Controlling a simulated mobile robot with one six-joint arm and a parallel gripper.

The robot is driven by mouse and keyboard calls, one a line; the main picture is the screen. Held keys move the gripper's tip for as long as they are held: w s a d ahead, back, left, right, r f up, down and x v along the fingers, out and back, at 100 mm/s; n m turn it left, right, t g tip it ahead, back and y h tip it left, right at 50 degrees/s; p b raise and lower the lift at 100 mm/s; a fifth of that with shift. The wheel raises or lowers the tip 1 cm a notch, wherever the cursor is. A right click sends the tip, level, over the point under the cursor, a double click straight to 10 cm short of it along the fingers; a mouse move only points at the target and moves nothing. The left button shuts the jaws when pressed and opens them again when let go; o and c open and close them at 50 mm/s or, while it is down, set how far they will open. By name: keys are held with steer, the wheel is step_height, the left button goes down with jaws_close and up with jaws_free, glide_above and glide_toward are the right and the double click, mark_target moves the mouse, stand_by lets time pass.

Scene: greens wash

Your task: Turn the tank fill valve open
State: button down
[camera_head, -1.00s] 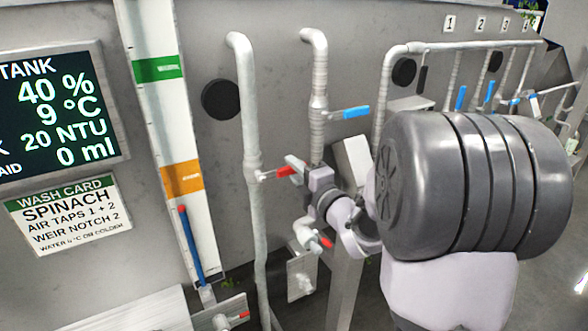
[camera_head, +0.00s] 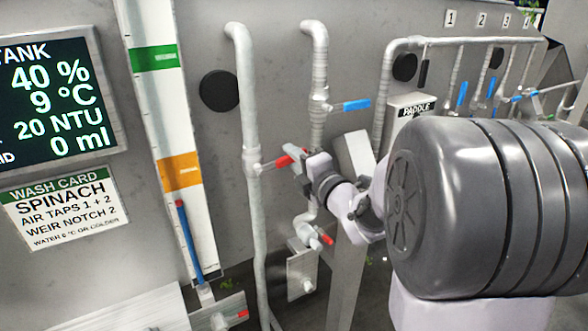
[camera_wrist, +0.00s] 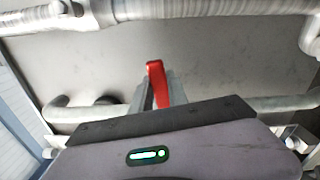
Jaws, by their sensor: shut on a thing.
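A red valve lever (camera_head: 284,161) sticks out to the right from the left vertical pipe (camera_head: 252,200). My gripper (camera_head: 298,156) is at the lever's right end, shut on it. In the wrist view the red lever (camera_wrist: 158,82) stands between the narrow fingers of my gripper (camera_wrist: 155,98), its tip showing beyond them. No label shows on this valve. The fingers hide part of the lever in the head view, and the gripper body hides its lower part in the wrist view.
A blue lever (camera_head: 352,105) is on the pipe to the right, and another red lever (camera_head: 327,239) is below my gripper. The display (camera_head: 58,105) reads 40 %, 9 °C, 20 NTU, 0 ml. A PADDLE box (camera_head: 412,108) stands behind my arm.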

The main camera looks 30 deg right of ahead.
mark_target(288, 156)
steer(key=n+b, duration=0.1)
steer(key=b, duration=0.1)
steer(key=r+n+b, duration=0.1)
steer(key=n, duration=0.1)
steer(key=shift+a+r+b, duration=0.2)
steer(key=shift+a+b, duration=0.15)
steer(key=r+n+b, duration=0.1)
steer(key=a+n+b, duration=0.1)
steer(key=b, duration=0.1)
steer(key=shift+r+n, duration=0.3)
steer(key=shift+r, duration=0.05)
steer(key=a+r+n+b, duration=0.1)
steer(key=n+b, duration=0.1)
steer(key=b, duration=0.1)
steer(key=shift+a+r+n, duration=0.1)
steer(key=shift+r+n, duration=0.1)
steer(key=shift+n, duration=0.1)
steer(key=shift+s+a+r+n+b, duration=0.1)
steer(key=shift+a+r+n+b, duration=0.4)
steer(key=shift+n+b, duration=0.35)
steer(key=shift+a+r+n+b, duration=0.3)
steer(key=shift+a+n+b, duration=0.25)
steer(key=shift+n+b, duration=0.25)
steer(key=c, duration=1.3)
jaws_free()
steer(key=shift+a, duration=0.1)
